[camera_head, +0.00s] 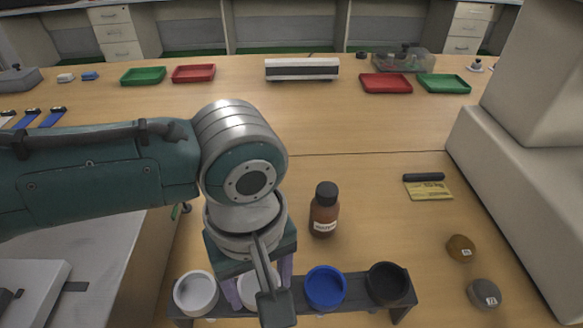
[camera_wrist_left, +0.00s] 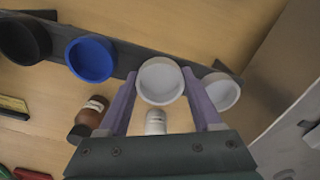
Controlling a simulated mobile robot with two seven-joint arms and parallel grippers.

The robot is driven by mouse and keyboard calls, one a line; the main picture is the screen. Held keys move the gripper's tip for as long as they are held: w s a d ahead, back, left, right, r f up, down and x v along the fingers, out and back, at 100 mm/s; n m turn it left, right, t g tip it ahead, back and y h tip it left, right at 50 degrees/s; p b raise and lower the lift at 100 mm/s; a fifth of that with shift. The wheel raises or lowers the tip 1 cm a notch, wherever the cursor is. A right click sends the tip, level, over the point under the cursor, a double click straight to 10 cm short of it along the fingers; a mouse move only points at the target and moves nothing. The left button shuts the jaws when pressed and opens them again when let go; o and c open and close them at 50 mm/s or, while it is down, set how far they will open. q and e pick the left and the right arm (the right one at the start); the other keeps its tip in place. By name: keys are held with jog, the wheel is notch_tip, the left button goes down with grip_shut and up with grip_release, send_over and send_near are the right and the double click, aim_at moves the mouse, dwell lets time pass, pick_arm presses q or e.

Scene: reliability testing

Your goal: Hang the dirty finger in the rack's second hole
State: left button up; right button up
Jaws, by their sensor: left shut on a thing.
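A dark rack (camera_head: 356,290) stands at the near edge of the table, with cup-topped pieces along it. A white cup-topped finger (camera_wrist_left: 160,80) is between the purple fingers of my left gripper (camera_wrist_left: 162,98), which is shut on it; its labelled lower part (camera_wrist_left: 155,122) shows below the rim. In the head view my left gripper (camera_head: 257,288) is over the rack, partly hidden by my wrist. The held finger is at the second position from the left; I cannot tell whether it is seated. Another white cup (camera_head: 196,292) is to its left, blue (camera_head: 325,287) and black (camera_head: 388,283) cups to its right.
A brown bottle (camera_head: 323,210) stands just behind the rack. A yellow packet (camera_head: 429,190), a brown weight (camera_head: 461,248) and a grey one (camera_head: 484,293) lie to the right. Red and green trays stand far back. The middle of the table is mostly clear.

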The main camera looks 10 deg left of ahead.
pick_arm(q)
jog(key=o, duration=1.5)
jog(key=shift+r, duration=0.1)
notch_tip(320, 180, up, 7)
jog(key=p, duration=0.8)
